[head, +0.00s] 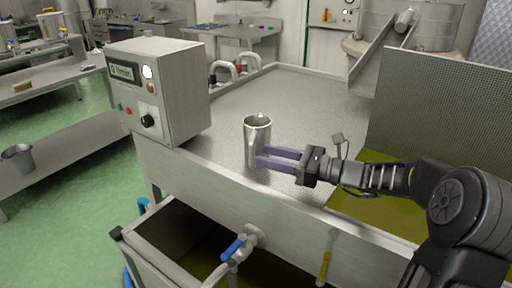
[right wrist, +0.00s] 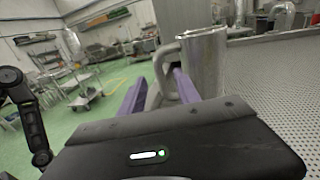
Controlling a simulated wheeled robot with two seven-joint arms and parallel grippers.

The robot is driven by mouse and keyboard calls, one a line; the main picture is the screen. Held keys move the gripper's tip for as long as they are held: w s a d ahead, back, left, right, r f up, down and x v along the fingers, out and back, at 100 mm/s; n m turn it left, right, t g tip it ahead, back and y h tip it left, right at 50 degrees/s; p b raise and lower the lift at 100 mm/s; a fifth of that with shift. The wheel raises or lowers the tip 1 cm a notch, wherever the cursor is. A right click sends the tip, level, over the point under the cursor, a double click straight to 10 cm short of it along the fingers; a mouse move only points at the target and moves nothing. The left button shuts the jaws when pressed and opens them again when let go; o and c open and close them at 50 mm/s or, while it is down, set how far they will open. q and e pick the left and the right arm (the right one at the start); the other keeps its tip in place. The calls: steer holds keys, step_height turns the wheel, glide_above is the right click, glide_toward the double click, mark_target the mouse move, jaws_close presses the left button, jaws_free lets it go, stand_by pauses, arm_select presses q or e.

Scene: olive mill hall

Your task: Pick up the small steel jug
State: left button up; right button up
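The small steel jug (head: 257,130) stands upright on the perforated steel worktop, close to its front edge. In the right wrist view the jug (right wrist: 206,62) is just beyond my fingers, with its handle (right wrist: 162,68) on the left side. My right gripper (head: 263,157) comes in from the right, low beside the jug. Its two purple fingers are apart. In the right wrist view the fingers of the gripper (right wrist: 160,88) lie on either side of the handle's lower part. I cannot tell whether they touch it. My left gripper is not in view.
A control box (head: 170,90) stands left of the jug on the worktop (head: 310,105). A blue-handled tap (head: 235,247) sticks out below the front edge. A perforated metal panel (head: 440,115) rises at the right. The worktop behind the jug is clear.

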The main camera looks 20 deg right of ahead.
mark_target(251, 166)
steer(key=p+x, duration=0.1)
steer(key=x, duration=0.4)
steer(key=shift+r, duration=0.2)
steer(key=shift+c, duration=0.5)
jaws_close()
stand_by(1.1)
